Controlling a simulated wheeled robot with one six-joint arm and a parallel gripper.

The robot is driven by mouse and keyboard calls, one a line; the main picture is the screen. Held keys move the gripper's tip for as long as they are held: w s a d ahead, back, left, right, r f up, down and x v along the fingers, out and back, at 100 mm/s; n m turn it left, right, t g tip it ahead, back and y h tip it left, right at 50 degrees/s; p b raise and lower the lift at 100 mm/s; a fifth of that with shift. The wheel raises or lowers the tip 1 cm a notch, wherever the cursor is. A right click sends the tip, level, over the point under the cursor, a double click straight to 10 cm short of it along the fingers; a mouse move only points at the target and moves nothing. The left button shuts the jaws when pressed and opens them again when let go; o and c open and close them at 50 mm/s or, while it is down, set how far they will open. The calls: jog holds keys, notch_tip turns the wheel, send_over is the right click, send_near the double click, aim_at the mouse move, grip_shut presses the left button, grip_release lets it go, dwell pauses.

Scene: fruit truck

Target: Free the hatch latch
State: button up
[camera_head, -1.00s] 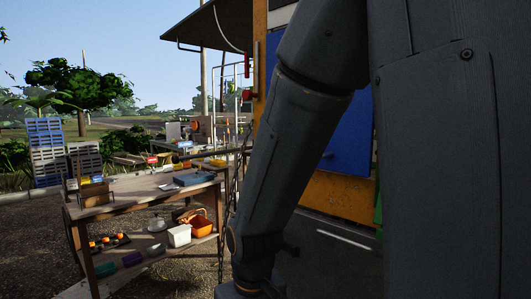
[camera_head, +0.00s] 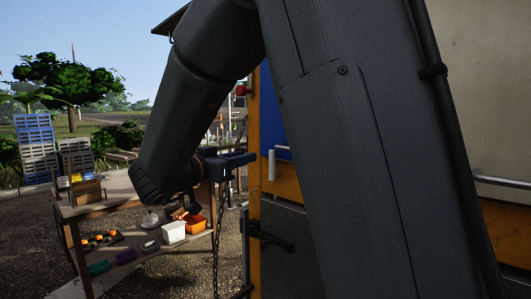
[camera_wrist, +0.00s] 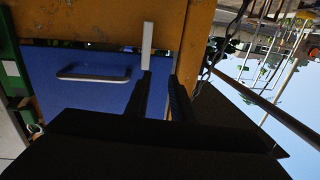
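The hatch (camera_head: 269,110) is a blue panel on the truck's orange side, partly hidden behind my arm. It also shows in the wrist view (camera_wrist: 90,85), with a metal handle (camera_wrist: 93,73) on it. A pale upright bar, which looks like the latch (camera_head: 271,165), is at the hatch's lower edge. In the wrist view the latch (camera_wrist: 148,42) stands just beyond the tip of my left finger. My gripper (camera_head: 253,158) is left of the latch in the head view. Its two fingers (camera_wrist: 162,76) are apart with nothing visibly held. I cannot tell whether the left finger touches the latch.
A wooden table (camera_head: 105,205) with bins stands at left. A dark door with a black fitting (camera_head: 265,236) is below the hatch.

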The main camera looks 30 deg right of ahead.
aim_at(270, 151)
jog(key=shift+m+g+h, duration=0.5)
jog(key=shift+g, duration=0.3)
jog(key=d, duration=0.2)
jog(key=d+p, duration=0.1)
jog(key=d, duration=0.2)
jog(key=d+p, duration=0.1)
jog(key=d, duration=0.1)
jog(key=shift+w+d+r, duration=0.3)
jog(key=shift+r, duration=0.05)
grip_shut()
